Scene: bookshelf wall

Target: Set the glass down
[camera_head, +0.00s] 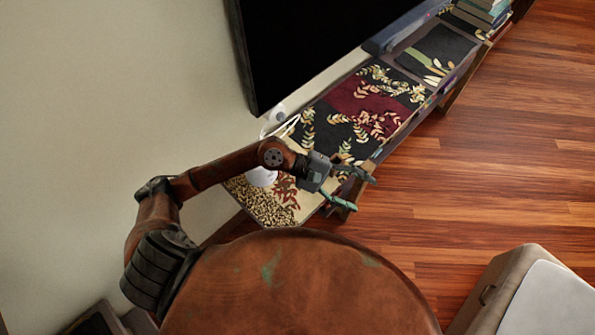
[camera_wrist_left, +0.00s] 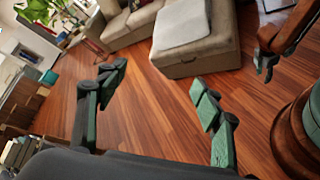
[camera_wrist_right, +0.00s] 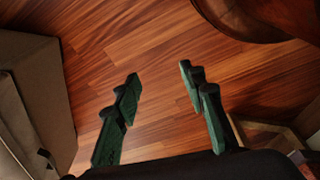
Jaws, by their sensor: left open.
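I cannot make out a glass in any view. My left gripper (camera_head: 363,190) is open and empty, reaching over the near part of the low console (camera_head: 313,203) in the head view, its fingers past the console's floor-side edge. In the left wrist view its green-and-black fingers (camera_wrist_left: 157,82) stand wide apart with only floor between them. My right gripper (camera_wrist_right: 160,80) is open and empty, above the wooden floor in the right wrist view. It does not show in the head view.
A large black screen (camera_head: 315,40) hangs above the console. A rounded white object (camera_head: 262,177) sits on the console, partly behind my left wrist. A beige ottoman (camera_wrist_left: 201,51) with a pale top stands on the floor.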

